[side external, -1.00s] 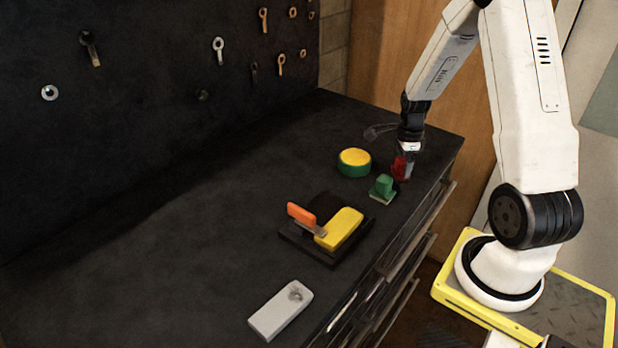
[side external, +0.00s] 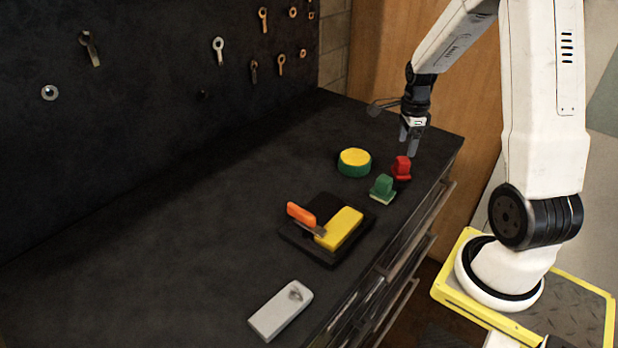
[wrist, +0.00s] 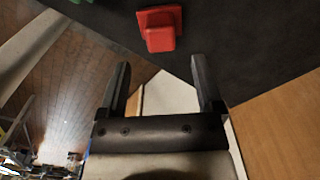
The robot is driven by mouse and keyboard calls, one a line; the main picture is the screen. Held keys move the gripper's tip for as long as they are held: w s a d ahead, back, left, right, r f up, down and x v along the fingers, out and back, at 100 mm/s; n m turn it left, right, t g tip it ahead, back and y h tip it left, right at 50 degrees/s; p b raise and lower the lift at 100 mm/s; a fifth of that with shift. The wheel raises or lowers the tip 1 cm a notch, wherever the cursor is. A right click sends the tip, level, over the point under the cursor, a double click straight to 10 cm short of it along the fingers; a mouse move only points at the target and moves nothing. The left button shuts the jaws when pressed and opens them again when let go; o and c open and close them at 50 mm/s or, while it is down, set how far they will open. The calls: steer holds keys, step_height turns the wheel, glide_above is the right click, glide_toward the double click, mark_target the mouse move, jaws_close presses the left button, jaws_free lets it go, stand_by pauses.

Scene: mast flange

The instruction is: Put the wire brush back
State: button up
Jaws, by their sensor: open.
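A red block-shaped piece with a raised grip (side external: 402,167) stands upright on the dark bench near its front edge. A similar green piece with a pale base (side external: 383,188) stands just nearer the camera. I cannot tell for sure whether either is the wire brush. My gripper (side external: 412,150) is open and empty, just above and behind the red piece and apart from it. In the wrist view the red piece (wrist: 160,30) lies beyond the open fingertips (wrist: 160,62), with nothing between them.
A dark tray (side external: 328,262) holds an orange-handled tool (side external: 302,214) and a yellow block (side external: 340,229). A yellow-topped green round tin (side external: 354,162) stands left of the red piece. A grey block (side external: 281,311) lies in front. Wrenches hang on the back board. The bench's left side is clear.

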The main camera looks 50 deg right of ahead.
mark_target(401, 160)
steer(key=shift+r, duration=2.75)
steer(key=a+f+n+t, duration=0.1)
steer(key=a+n, duration=0.7)
steer(key=a+f+n, duration=0.1)
steer(key=a+n, duration=0.8)
steer(key=a+f+n+t, duration=0.1)
steer(key=a+f+n, duration=0.1)
steer(key=a+n, duration=0.7)
steer(key=shift+s+a+t, duration=0.2)
steer(key=shift+a+t, duration=0.05)
steer(key=shift+t, duration=0.05)
steer(key=shift+s+a+n, duration=0.2)
steer(key=shift+a+n, duration=0.1)
steer(key=shift+n, duration=0.2)
